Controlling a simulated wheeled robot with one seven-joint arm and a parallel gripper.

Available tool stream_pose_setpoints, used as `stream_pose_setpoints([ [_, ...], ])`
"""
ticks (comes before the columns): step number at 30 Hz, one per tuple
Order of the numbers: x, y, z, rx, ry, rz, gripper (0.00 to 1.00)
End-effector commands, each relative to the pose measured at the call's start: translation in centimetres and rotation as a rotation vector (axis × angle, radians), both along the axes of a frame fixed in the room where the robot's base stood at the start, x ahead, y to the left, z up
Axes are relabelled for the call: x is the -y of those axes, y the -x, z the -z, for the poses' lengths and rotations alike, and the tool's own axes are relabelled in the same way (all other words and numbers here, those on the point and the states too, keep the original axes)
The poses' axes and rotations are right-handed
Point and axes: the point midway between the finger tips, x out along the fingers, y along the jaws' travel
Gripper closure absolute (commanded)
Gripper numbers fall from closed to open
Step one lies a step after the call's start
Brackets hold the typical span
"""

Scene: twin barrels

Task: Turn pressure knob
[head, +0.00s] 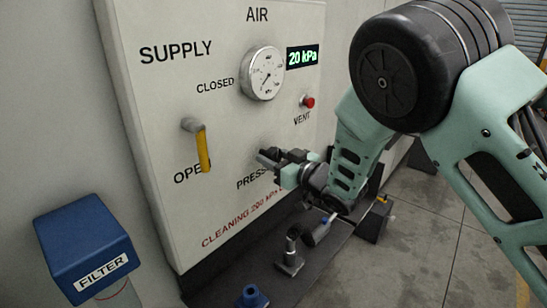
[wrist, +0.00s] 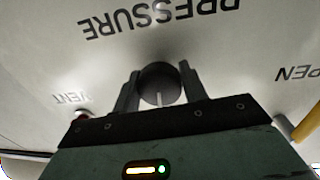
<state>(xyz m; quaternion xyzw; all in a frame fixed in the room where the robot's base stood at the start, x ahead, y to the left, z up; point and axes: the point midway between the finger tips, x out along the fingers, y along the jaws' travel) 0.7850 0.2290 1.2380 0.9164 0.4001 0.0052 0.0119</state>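The pressure knob (wrist: 160,83) is a dark round knob with a pale pointer line, below the upside-down PRESSURE label in the wrist view. My gripper (wrist: 159,75) is open, with one dark finger on each side of the knob. Only narrow gaps show between fingers and knob; I cannot tell whether either finger touches it. In the head view my gripper (head: 267,157) is at the panel by the partly covered PRESSURE label and hides the knob.
The panel (head: 170,110) has a yellow supply lever (head: 203,149) left of my gripper and a red vent button (head: 308,102) above right. A blue filter box (head: 85,245) stands at lower left. Small fittings (head: 290,255) stand on the dark ledge below.

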Motion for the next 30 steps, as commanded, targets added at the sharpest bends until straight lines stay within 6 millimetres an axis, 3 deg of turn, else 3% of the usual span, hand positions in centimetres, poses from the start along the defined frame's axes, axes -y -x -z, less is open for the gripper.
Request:
stream_pose_setpoints([
  [13,0.16,-0.05,0.12,-0.102,-0.084,0.002,0.80],
  [30,0.16,-0.03,-0.01,-0.512,-0.402,0.002,0.80],
])
